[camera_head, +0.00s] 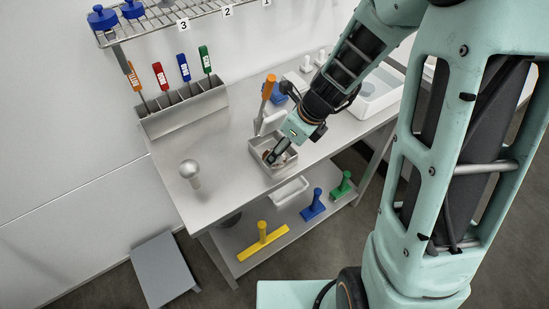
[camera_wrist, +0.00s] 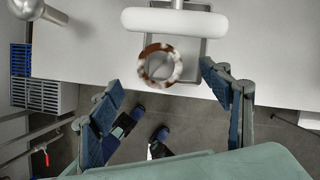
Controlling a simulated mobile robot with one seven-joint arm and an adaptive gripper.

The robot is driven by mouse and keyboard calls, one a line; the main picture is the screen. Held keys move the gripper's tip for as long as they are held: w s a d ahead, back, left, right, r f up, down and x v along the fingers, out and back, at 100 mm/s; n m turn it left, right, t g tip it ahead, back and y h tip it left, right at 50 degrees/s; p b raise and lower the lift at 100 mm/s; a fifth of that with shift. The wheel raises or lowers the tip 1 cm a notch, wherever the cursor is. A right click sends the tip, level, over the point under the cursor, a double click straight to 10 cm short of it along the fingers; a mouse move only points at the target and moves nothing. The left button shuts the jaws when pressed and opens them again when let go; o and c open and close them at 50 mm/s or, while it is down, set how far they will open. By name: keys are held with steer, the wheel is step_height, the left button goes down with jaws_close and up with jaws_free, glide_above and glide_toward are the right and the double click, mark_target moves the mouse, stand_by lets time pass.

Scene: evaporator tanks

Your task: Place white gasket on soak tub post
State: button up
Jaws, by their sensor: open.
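A ring, mottled white and brown (camera_wrist: 160,65), lies at the grey tray (camera_wrist: 188,50); I take it for the gasket. In the head view the tray (camera_head: 287,165) sits at the bench's front edge, and a small brownish patch of the ring shows inside. My gripper (camera_head: 275,157) is over the tray, pointing down. In the wrist view my gripper (camera_wrist: 160,78) is open, its blue fingers on either side of the ring and apart from it. A white tub (camera_head: 376,94) stands at the right end of the bench, partly behind my arm; no post is clear in it.
A silver knob on a stem (camera_head: 190,170) stands at the bench's left. A rack (camera_head: 185,107) holds several coloured-handled tools at the wall. An orange-handled tool (camera_head: 267,88) stands behind the tray. Blue (camera_head: 313,208), green (camera_head: 342,185) and yellow (camera_head: 262,240) tools are on the lower shelf.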

mark_target(280, 165)
steer(key=x, duration=0.4)
steer(key=shift+s+f+b, duration=0.1)
steer(key=shift+f+b, duration=0.1)
steer(key=shift+b, duration=0.15)
steer(key=c, duration=0.9)
steer(key=shift+r, duration=0.15)
